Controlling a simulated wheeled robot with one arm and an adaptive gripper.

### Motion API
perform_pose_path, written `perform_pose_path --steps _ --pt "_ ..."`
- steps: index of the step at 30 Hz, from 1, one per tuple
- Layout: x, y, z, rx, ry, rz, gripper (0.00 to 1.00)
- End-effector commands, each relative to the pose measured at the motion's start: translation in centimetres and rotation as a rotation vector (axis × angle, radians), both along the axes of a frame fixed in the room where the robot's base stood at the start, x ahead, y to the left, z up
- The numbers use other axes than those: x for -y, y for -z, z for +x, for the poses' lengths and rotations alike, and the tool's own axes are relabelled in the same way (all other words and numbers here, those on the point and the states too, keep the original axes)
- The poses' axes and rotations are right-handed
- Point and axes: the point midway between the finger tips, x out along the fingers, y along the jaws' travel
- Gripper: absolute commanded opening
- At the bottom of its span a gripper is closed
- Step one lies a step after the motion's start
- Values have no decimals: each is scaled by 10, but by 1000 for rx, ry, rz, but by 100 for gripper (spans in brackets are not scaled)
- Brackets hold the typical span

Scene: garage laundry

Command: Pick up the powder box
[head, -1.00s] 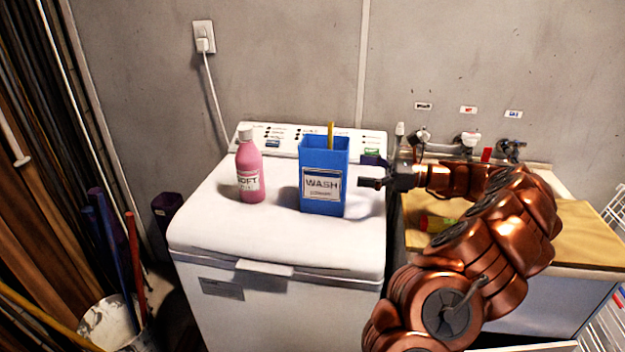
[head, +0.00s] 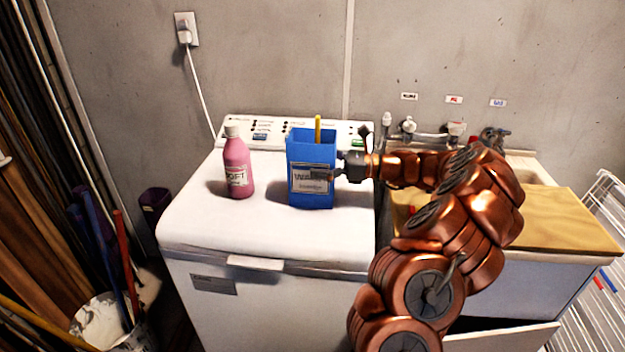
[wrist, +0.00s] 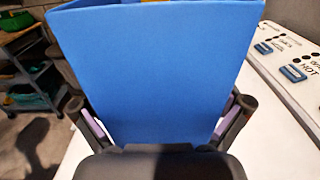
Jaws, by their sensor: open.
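The powder box (head: 311,152) is a blue, open-topped box with a white WASH label and a yellow stick rising out of it. It stands upright on the white washing machine lid. In the wrist view the blue box (wrist: 165,75) fills the middle. My gripper (head: 338,172) is at the box's right side in the head view. In the wrist view my gripper (wrist: 165,120) is open, with one finger on each side of the box. Whether the fingers touch it I cannot tell.
A pink SOFT bottle (head: 237,163) stands left of the box on the washing machine (head: 200,235). The machine's control panel (head: 265,130) is behind. Taps (head: 455,130) and a wooden board (head: 550,220) over the sink are at the right.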

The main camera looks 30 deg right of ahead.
Motion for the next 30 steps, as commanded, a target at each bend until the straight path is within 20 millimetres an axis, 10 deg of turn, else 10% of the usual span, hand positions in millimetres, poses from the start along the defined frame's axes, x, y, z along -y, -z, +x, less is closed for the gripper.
perform_pose_path --steps 25,30 --pt "0 0 0 -1 -2 -1 20" --pt "0 0 0 1 -1 1 19"
